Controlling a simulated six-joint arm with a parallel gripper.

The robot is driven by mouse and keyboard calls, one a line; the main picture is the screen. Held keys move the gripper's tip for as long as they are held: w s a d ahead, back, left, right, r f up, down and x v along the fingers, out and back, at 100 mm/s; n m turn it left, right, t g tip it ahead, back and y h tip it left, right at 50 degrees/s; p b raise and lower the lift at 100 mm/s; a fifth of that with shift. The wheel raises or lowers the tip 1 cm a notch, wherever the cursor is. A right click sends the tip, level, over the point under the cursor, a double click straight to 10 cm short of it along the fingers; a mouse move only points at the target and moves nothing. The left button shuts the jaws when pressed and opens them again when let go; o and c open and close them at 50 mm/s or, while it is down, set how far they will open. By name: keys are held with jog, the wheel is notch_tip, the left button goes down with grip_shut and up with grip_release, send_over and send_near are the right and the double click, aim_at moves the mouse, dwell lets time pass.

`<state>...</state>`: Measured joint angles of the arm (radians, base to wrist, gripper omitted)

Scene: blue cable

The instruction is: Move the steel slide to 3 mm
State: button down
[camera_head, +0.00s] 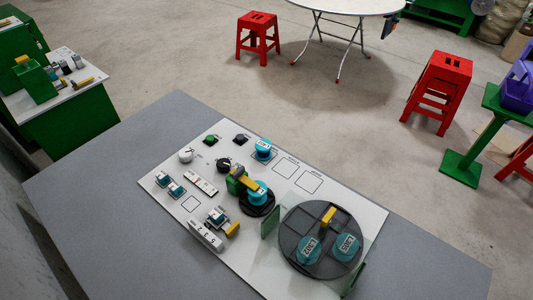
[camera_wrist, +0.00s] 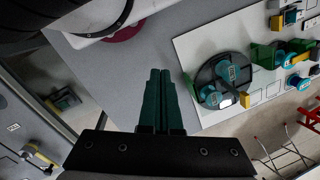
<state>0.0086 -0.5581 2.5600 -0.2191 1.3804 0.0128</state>
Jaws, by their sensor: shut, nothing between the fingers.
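In the head view, a small slide assembly (camera_head: 217,215) with a teal block, pale metal and a yellow tab sits near the front left of the white panel (camera_head: 165,200). A pale block with dark marks (camera_head: 205,236) stands beside it, too small to read. I cannot tell the slide's millimetre position. In the wrist view, a yellow-and-teal part at the top right (camera_wrist: 292,17) looks like this slide. My gripper (camera_wrist: 160,75) shows only in the wrist view. Its two dark green fingers are together and empty, over grey table, left of the panel and apart from the slide.
A dark round tray (camera_head: 320,240) with teal pieces and clear upright sheets stands at the panel's right. A green-and-yellow clamp (camera_head: 240,180) over a dark disc (camera_head: 258,204) is close right of the slide. Knobs line the panel's back. The grey table (camera_head: 110,180) left is bare.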

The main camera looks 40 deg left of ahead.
jog(key=c, duration=1.5)
grip_release()
jog(key=shift+c, duration=0.2)
jog(key=o, duration=0.5)
jog(key=shift+n, duration=0.6)
jog(key=w+a, duration=0.1)
jog(key=w+a+r, duration=0.1)
jog(key=w, duration=0.1)
jog(key=w+a+r, duration=0.1)
jog(key=w, duration=0.1)
jog(key=shift+o, duration=0.8)
jog(key=w+a+r+n, duration=0.1)
jog(key=w+a, duration=0.3)
jog(key=a, duration=0.2)
jog(key=shift+w+g+h, duration=0.3)
jog(key=shift+h, duration=0.1)
jog(key=n+h, duration=0.1)
jog(key=n, duration=0.2)
send_over(232, 227)
notch_tip(232, 227, down, 6)
jog(key=shift+t, duration=0.4)
notch_tip(232, 227, down, 16)
jog(key=shift+f, duration=0.1)
jog(key=shift+c, duration=0.2)
